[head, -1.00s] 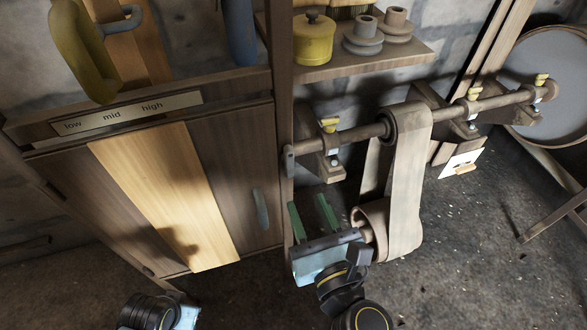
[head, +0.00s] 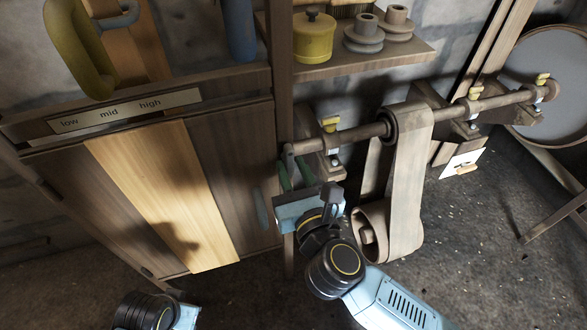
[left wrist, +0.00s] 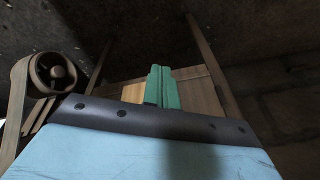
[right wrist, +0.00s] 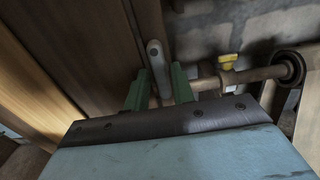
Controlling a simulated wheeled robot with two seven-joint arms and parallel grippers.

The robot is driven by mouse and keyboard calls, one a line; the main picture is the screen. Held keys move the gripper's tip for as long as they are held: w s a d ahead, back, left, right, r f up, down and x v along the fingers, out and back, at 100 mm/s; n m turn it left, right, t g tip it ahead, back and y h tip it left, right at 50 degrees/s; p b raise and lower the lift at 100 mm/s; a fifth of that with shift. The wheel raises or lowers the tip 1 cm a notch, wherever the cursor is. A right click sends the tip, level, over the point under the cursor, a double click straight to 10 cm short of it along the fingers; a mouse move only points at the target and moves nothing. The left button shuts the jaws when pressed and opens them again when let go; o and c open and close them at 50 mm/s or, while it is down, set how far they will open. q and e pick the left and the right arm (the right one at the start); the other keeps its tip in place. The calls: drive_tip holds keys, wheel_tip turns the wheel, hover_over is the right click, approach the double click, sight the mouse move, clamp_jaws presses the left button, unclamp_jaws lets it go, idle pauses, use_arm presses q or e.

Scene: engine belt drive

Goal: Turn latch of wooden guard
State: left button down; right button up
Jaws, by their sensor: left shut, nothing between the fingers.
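The wooden guard (head: 165,190) is a panelled door with a pale middle board, at the left of the head view. Its grey latch (head: 288,150) is on the post at the guard's right edge. In the right wrist view the latch (right wrist: 156,58) is a rounded bar standing upright. My right gripper (head: 294,174) is open, with its green fingers (right wrist: 158,88) on either side of the latch's lower part. I cannot tell whether they touch it. My left gripper (left wrist: 162,88) is shut and empty, away from the latch; its fingers are outside the head view.
A grey handle (head: 261,208) is on the guard's right board. A horizontal shaft (head: 355,133) with a wide belt (head: 408,175) runs right of the post. A shelf (head: 375,60) holds a yellow pot (head: 314,38) and pulleys (head: 363,35). Bare floor lies in front.

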use_arm(q)
drive_tip(key=shift+w, duration=0.15)
use_arm(e)
clamp_jaws()
